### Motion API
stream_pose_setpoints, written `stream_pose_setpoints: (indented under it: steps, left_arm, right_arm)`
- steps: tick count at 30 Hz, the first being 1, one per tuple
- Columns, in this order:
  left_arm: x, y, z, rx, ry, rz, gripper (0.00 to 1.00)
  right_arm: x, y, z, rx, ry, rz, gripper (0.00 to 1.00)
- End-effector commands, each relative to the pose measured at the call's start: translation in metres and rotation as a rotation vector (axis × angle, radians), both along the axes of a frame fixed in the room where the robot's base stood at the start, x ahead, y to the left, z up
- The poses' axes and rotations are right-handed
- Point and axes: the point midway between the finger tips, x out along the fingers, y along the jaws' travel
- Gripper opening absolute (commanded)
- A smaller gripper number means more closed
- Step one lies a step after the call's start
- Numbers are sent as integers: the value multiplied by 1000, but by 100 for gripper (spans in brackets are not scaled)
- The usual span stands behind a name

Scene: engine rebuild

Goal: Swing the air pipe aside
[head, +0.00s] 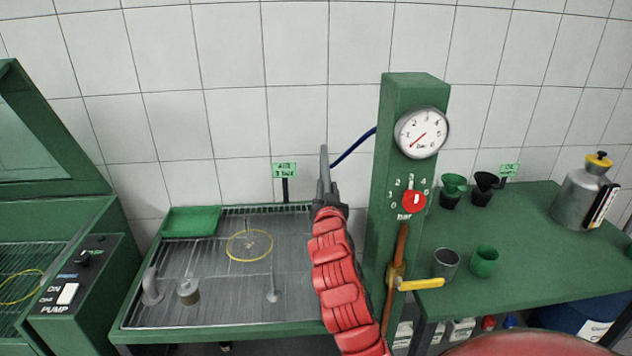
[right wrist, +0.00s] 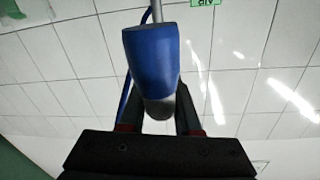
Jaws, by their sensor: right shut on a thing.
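The air pipe (right wrist: 150,62) is a thick blue body with a thin metal rod at its far end, in the right wrist view. My right gripper (right wrist: 157,118) has its two fingers on either side of this body and is shut on it. In the head view my right gripper (head: 325,188) is raised in front of the tiled wall, left of the green post (head: 386,180). A dark blue hose (head: 353,148) runs from the post to the gripper. The gripper hides most of the pipe there. My left gripper is not in view.
A grate-topped bench (head: 205,285) holds a green tray (head: 190,221), a yellow ring (head: 232,255) and small metal parts. The post carries a gauge (head: 422,133), red knob (head: 414,201) and yellow lever (head: 421,284). Cups and a metal can (head: 580,195) stand on the right-hand table.

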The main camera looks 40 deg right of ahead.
Motion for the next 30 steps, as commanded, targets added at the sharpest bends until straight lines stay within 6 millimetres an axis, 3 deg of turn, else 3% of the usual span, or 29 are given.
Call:
stream_pose_setpoints:
  steps: [1,7,23,24,28,30]
  left_arm:
    - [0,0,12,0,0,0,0]
    - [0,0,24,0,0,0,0]
    - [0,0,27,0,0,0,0]
    - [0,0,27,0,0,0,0]
    - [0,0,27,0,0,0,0]
    - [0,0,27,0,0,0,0]
  right_arm:
    - [-5,-8,4,4,3,12,0]
    - [-10,-19,2,0,4,72,0]
    - [-12,-23,0,-3,3,96,0]
    - [-12,-23,0,-3,3,96,33]
    - [-12,-23,0,-3,3,96,56]
    - [-12,-22,0,-3,2,97,60]
